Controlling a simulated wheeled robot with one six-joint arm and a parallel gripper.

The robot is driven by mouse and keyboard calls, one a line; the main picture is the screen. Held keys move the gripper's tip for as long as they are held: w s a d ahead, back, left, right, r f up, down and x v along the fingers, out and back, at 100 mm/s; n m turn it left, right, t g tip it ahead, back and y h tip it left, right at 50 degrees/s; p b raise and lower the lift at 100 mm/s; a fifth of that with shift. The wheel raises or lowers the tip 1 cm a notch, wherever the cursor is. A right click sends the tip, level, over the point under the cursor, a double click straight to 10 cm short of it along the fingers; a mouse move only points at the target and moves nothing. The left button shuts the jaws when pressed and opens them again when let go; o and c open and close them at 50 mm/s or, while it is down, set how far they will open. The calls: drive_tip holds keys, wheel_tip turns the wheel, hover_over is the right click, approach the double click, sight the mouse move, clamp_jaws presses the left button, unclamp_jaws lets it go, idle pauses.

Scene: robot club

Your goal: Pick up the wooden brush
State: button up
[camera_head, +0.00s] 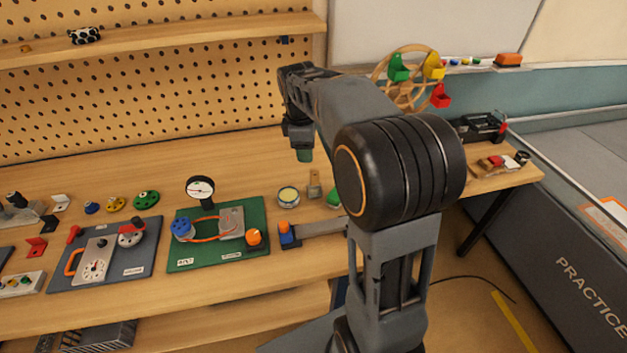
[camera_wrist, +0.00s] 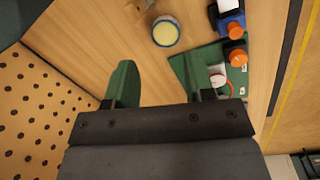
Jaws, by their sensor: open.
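The wooden brush (camera_head: 314,185) appears as a small upright-looking brown piece on the workbench, right of a round tin, in the head view. In the wrist view, a wooden piece that seems to be the brush (camera_wrist: 139,8) is cut off by the top edge, left of the tin. My gripper (camera_head: 304,154) is above the bench, behind the brush in the head view. In the wrist view my gripper (camera_wrist: 160,80) has its green fingers spread, with bare wood between them. It is empty and apart from the brush.
The round tin with a pale yellow top (camera_head: 288,195) stands beside the brush; it also shows in the wrist view (camera_wrist: 165,31). A green board with a gauge (camera_head: 190,259) lies left. An orange-and-blue device (camera_head: 289,233) is in front. The pegboard (camera_head: 150,100) rises behind. Bench behind the tin is clear.

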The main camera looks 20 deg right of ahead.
sight(314, 170)
drive_tip(key=w+d+f+n, duration=0.1)
drive_tip(key=f, duration=0.2)
drive_tip(key=w+d+f+n, duration=0.1)
drive_tip(key=f, duration=0.2)
drive_tip(key=w+d+f+n+g, duration=0.1)
drive_tip(key=w+f, duration=0.1)
drive_tip(key=shift+d+f, duration=0.25)
drive_tip(key=shift+f, duration=0.15)
drive_tip(key=shift+s+d+f+p, duration=0.1)
drive_tip(key=shift+d+f+p, duration=0.1)
drive_tip(key=shift+f, duration=0.8)
drive_tip(key=shift+w+d+f+p, duration=0.15)
drive_tip(key=shift+f+p, duration=0.1)
drive_tip(key=shift+f, duration=0.7)
drive_tip(key=shift+s+d+f+p, duration=0.15)
drive_tip(key=shift+f+p, duration=0.05)
drive_tip(key=shift+f, duration=0.8)
clamp_jaws()
